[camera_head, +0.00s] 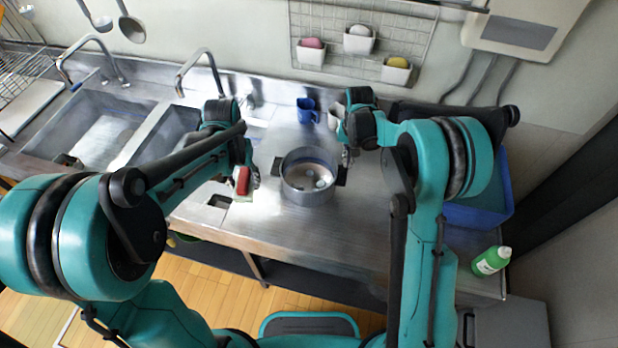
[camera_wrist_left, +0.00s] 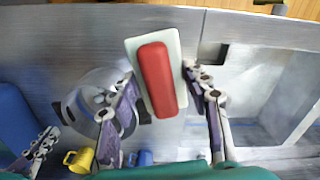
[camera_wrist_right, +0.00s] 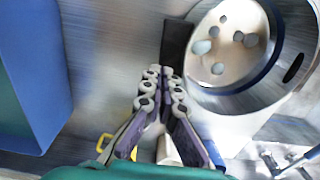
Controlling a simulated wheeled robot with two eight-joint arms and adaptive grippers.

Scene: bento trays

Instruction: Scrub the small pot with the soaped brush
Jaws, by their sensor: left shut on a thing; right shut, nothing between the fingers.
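The small metal pot (camera_head: 308,192) stands on the steel counter, with dark handles on both sides. Pale and grey round spots show on its inner floor in the right wrist view (camera_wrist_right: 221,72). The brush, with a red grip (camera_head: 242,181) on a pale block, is held in my left gripper (camera_head: 247,172), to the left of the pot and apart from it. The left wrist view shows the brush's red grip (camera_wrist_left: 157,80) between the fingers (camera_wrist_left: 160,80). My right gripper (camera_wrist_right: 162,78) is shut and empty near the pot's right dark handle (camera_wrist_right: 175,45). Soap on the brush cannot be made out.
A green bottle (camera_head: 491,261) stands at the counter's right end. A blue crate (camera_head: 482,213) is on the right. A blue cup (camera_head: 306,111) and a pale cup (camera_head: 334,114) stand behind the pot. Sink basins (camera_head: 88,128) are at left. Counter in front of the pot is clear.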

